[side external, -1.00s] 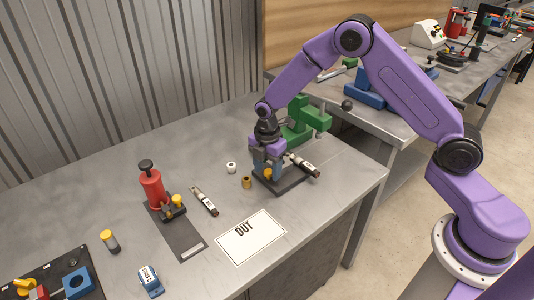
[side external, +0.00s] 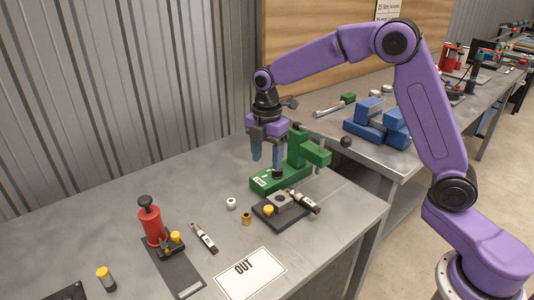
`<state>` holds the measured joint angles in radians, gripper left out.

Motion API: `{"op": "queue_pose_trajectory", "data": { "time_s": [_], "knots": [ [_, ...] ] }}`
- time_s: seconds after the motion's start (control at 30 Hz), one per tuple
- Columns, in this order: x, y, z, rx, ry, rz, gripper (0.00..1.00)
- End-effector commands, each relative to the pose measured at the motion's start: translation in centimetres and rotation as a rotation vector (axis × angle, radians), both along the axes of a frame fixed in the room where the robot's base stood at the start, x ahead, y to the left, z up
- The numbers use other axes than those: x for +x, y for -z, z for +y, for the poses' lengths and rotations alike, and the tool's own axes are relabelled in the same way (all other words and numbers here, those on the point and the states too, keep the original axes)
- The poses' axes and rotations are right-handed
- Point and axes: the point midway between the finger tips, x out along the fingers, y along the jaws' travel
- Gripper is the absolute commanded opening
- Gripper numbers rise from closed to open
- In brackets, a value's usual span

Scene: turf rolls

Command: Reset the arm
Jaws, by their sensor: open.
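My purple gripper (side external: 266,160) hangs above the bench (side external: 110,195), in front of the green press (side external: 305,157). Its two blue-grey fingers point down, apart, with nothing seen between them. One fingertip overlaps the press base in the picture; I cannot tell the gap. Below and to the right is a dark fixture plate (side external: 275,221) with a grey block (side external: 281,198), a yellow knob (side external: 268,210) and a black-and-silver pen-like tool (side external: 302,201) lying across its right side.
An OUT card (side external: 251,273), a white ring (side external: 231,203), a brass bushing (side external: 246,218), another pen-like tool (side external: 204,238) and a red press (side external: 151,219) are on the bench. Blue vises (side external: 375,122) stand on the back bench. The bench's left area is largely clear.

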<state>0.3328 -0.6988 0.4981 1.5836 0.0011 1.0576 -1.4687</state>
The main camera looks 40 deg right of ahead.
Motion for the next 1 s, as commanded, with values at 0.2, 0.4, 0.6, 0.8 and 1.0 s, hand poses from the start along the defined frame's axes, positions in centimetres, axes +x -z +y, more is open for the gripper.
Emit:
{"op": "queue_pose_trajectory", "data": {
  "time_s": [0.2, 0.4, 0.6, 0.8, 1.0],
  "knots": [
    [0.0, -0.5, 0.0, 0.000, 0.000, 0.000, 0.56],
    [0.0, -0.5, 0.0, 0.000, 0.001, -0.001, 0.56],
    [-2.8, -1.3, 1.0, 0.002, 0.052, -0.004, 0.56],
    [-9.8, -2.6, 2.2, 0.008, 0.192, -0.007, 0.56],
    [-17.4, -3.3, 1.9, 0.013, 0.344, -0.008, 0.56]
  ]
}}
